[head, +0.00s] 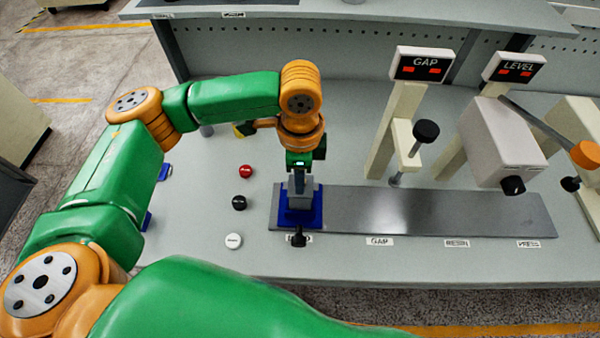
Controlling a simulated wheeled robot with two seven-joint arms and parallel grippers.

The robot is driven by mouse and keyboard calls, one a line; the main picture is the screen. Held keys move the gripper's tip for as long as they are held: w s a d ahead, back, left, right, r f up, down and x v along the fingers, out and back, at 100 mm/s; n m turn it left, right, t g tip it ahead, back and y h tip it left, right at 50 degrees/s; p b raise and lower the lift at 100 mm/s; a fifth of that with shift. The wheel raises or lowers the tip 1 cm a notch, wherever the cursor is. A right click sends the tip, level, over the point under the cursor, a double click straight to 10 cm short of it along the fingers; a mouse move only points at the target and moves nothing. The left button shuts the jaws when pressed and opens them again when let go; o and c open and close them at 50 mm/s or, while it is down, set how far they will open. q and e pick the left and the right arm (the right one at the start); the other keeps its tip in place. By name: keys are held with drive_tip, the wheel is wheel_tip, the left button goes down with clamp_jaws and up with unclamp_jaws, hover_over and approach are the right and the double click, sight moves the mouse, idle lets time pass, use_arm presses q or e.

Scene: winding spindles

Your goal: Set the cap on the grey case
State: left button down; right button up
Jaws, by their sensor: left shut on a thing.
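My left gripper (300,182) points straight down at the left end of the long dark plate. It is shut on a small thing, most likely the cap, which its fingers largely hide. Directly below is the grey case (308,191), a light grey block standing upright in a blue holder (300,217). The gripper is right over the case; I cannot tell whether the cap touches it. My right gripper is not in view.
The dark plate (400,212) runs right, with labels along the bench front. Red (246,171), black (239,202) and white (233,240) round pieces lie left of it. GAP (418,65) and LEVEL (514,69) stations stand behind the plate. A black knob (299,238) is in front of the holder.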

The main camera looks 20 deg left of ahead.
use_arm(q)
drive_tip(key=shift+f, duration=0.4)
idle(0.3)
drive_tip(key=c, duration=0.6)
unclamp_jaws()
drive_tip(key=shift+c, duration=0.2)
drive_tip(key=shift+r, duration=0.1)
wheel_tip(320, 180, up, 7)
drive_tip(key=shift+f+b, duration=0.1)
drive_tip(key=shift+b, duration=0.25)
